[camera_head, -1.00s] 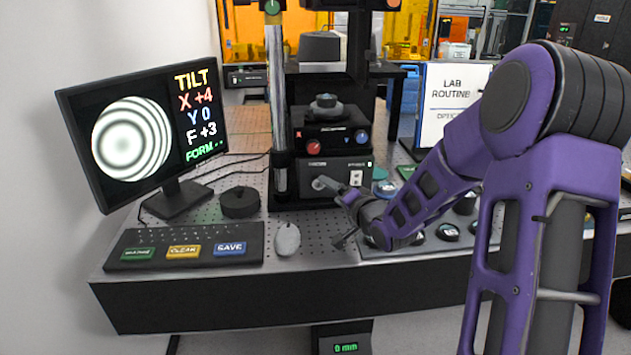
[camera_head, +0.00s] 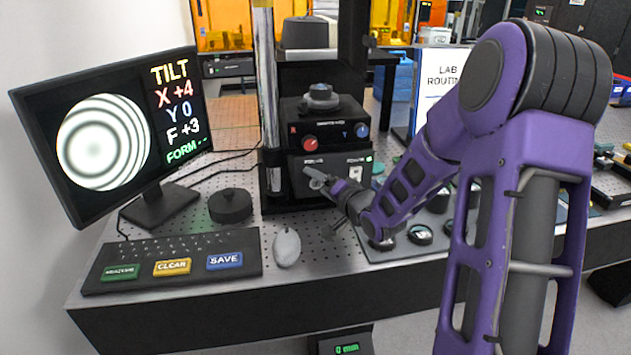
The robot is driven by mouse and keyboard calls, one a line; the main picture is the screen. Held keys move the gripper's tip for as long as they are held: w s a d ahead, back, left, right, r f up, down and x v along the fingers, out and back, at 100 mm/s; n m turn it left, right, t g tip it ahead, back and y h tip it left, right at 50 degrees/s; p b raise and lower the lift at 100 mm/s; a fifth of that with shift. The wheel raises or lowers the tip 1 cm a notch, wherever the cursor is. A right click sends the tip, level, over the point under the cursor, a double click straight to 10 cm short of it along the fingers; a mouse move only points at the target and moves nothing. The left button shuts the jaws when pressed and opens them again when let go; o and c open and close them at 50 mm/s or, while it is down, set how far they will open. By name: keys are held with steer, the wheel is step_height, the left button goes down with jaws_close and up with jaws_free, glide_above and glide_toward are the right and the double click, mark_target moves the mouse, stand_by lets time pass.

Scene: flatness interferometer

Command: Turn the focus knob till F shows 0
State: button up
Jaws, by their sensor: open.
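The monitor (camera_head: 105,135) at the left shows fringe rings and the readout TILT X +4, Y 0, F +3 (camera_head: 184,131). The black instrument stands at centre. Its lower front panel (camera_head: 297,189) carries a small grey knob (camera_head: 314,174), which seems to be the focus knob; its label is too blurred to read surely. My gripper (camera_head: 326,182) is open at this knob, coming from the right. The fingers partly cover the knob, and I cannot tell whether they touch it.
A red knob (camera_head: 310,143) and a blue knob (camera_head: 362,130) sit just above on the instrument. A keyboard (camera_head: 172,262), a mouse (camera_head: 286,247) and a black round piece (camera_head: 230,205) lie to the left.

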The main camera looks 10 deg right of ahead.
steer(key=shift+c, duration=0.4)
jaws_close()
steer(key=shift+a+n+g+h+b, duration=0.25)
steer(key=shift+n+h+b, duration=0.35)
steer(key=shift+n, duration=0.5)
steer(key=n+h+b, duration=0.1)
steer(key=n+b, duration=0.1)
steer(key=b, duration=0.1)
steer(key=shift+g, duration=0.25)
steer(key=shift+a+r+n+h+b, duration=0.1)
steer(key=shift+r+n+h+b, duration=0.1)
steer(key=shift+n+h+b, duration=0.6)
steer(key=shift+n, duration=0.3)
